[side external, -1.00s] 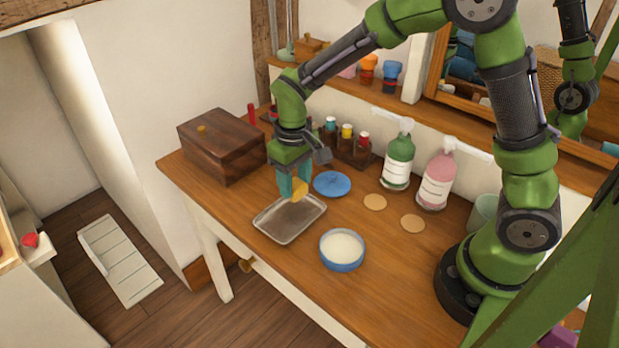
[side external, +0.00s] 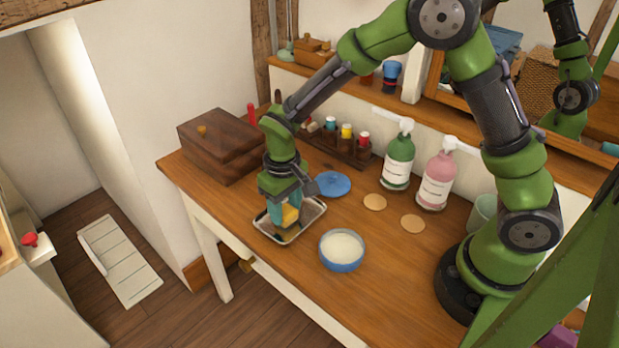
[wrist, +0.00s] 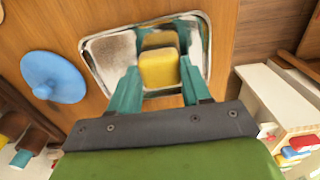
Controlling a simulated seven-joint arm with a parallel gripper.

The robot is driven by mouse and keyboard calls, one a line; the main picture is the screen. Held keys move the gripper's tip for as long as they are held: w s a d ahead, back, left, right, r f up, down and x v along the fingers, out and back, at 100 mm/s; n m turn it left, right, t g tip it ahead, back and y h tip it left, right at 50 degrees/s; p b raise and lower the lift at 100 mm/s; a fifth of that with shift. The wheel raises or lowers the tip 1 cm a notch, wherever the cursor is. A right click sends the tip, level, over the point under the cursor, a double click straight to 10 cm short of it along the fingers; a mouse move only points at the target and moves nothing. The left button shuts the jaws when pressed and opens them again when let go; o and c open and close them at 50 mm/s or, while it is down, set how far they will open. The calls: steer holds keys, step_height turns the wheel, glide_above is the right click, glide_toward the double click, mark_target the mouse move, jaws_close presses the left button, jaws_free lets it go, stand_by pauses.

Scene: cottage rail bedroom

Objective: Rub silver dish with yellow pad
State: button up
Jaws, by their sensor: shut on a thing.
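The silver dish (side external: 311,217) is a shallow rectangular metal tray on the wooden table. In the wrist view the dish (wrist: 108,50) shows a dull, whitish left part and a shinier area around the pad. My gripper (side external: 285,218) is over the dish, pointing down, with its teal fingers shut on the yellow pad (side external: 290,215). The pad also shows in the wrist view (wrist: 158,69), between the fingertips, with its reflection in the metal beyond it. The pad is at or very near the dish floor; I cannot tell if it touches.
A blue bowl of white stuff (side external: 342,250) stands right of the dish. A blue lid (side external: 332,184) lies behind it. A wooden box (side external: 221,146), a bottle rack (side external: 340,146), and green (side external: 397,163) and pink (side external: 436,180) pump bottles stand farther back. Two round coasters lie flat.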

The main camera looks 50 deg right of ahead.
steer(key=d, duration=0.3)
steer(key=shift+d, duration=0.2)
step_height(320, 180, up, 4)
steer(key=shift+a+f, duration=0.1)
steer(key=shift+r, duration=2.1)
